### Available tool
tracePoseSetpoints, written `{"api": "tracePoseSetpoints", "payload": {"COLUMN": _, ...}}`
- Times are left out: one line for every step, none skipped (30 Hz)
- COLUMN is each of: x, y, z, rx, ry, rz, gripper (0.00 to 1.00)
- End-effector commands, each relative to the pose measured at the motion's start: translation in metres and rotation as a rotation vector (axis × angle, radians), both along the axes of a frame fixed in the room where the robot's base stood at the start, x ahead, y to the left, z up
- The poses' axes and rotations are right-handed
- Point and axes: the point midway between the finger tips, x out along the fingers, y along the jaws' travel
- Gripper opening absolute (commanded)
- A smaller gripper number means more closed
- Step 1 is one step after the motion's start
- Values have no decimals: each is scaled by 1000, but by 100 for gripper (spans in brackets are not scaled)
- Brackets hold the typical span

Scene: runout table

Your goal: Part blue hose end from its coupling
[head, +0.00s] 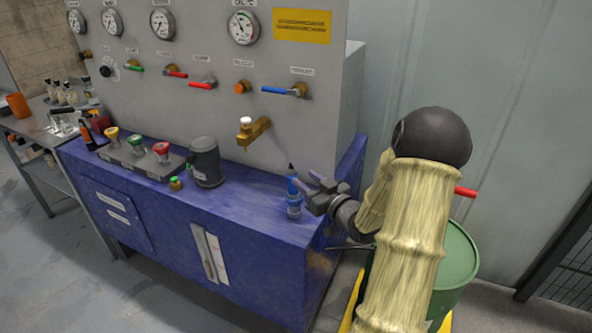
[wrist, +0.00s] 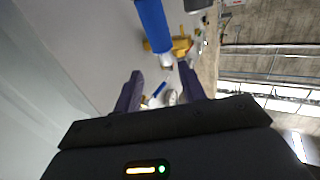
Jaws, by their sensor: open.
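The blue hose end (head: 293,187) stands upright near the right front corner of the blue bench, with a dark tip on top. Its lower, ringed part (head: 293,209) rests at the bench top; where hose end and coupling meet is too small to tell. My gripper (head: 308,181) is open and empty, just right of the hose end, with its fingers pointing left toward it. In the wrist view a blue cylinder (wrist: 153,25), apparently the hose end, shows at the top, beyond my open fingertips (wrist: 160,76). It is not between the fingers.
A brass tap (head: 254,131) juts from the grey panel behind the hose end. A dark grey cylinder (head: 206,162) and a small green-topped fitting (head: 175,184) stand to the left. A green drum (head: 457,265) is below my arm. Bench top between cylinder and hose end is clear.

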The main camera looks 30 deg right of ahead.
Motion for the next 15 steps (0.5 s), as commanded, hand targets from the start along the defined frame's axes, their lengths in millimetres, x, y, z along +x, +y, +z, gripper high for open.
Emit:
{"api": "tracePoseSetpoints", "payload": {"x": 9, "y": 2, "z": 1, "rx": 0, "ry": 0, "rz": 1, "gripper": 41}}
{"api": "tracePoseSetpoints", "payload": {"x": 14, "y": 2, "z": 1, "rx": -1, "ry": 0, "rz": 2, "gripper": 41}}
{"api": "tracePoseSetpoints", "payload": {"x": 20, "y": 4, "z": 1, "rx": 0, "ry": 0, "rz": 2, "gripper": 41}}
{"api": "tracePoseSetpoints", "payload": {"x": 25, "y": 5, "z": 1, "rx": 0, "ry": 0, "rz": 1, "gripper": 41}}
{"api": "tracePoseSetpoints", "payload": {"x": 29, "y": 5, "z": 1, "rx": 1, "ry": 0, "rz": 1, "gripper": 41}}
{"api": "tracePoseSetpoints", "payload": {"x": 35, "y": 6, "z": 1, "rx": 0, "ry": 0, "rz": 2, "gripper": 41}}
{"api": "tracePoseSetpoints", "payload": {"x": 39, "y": 7, "z": 1, "rx": 0, "ry": -1, "rz": 2, "gripper": 41}}
{"api": "tracePoseSetpoints", "payload": {"x": 43, "y": 8, "z": 1, "rx": 0, "ry": -1, "rz": 2, "gripper": 41}}
{"api": "tracePoseSetpoints", "payload": {"x": 47, "y": 8, "z": 1, "rx": 0, "ry": 0, "rz": 0, "gripper": 41}}
{"api": "tracePoseSetpoints", "payload": {"x": 49, "y": 8, "z": 0, "rx": 0, "ry": 1, "rz": 0, "gripper": 41}}
{"api": "tracePoseSetpoints", "payload": {"x": 51, "y": 9, "z": 0, "rx": 0, "ry": 1, "rz": 0, "gripper": 41}}
{"api": "tracePoseSetpoints", "payload": {"x": 54, "y": 9, "z": 0, "rx": 0, "ry": 0, "rz": 0, "gripper": 41}}
{"api": "tracePoseSetpoints", "payload": {"x": 55, "y": 9, "z": 0, "rx": 0, "ry": 0, "rz": 0, "gripper": 41}}
{"api": "tracePoseSetpoints", "payload": {"x": 56, "y": 10, "z": 0, "rx": 0, "ry": 0, "rz": 0, "gripper": 41}}
{"api": "tracePoseSetpoints", "payload": {"x": 56, "y": 10, "z": 0, "rx": 0, "ry": 0, "rz": 0, "gripper": 41}}
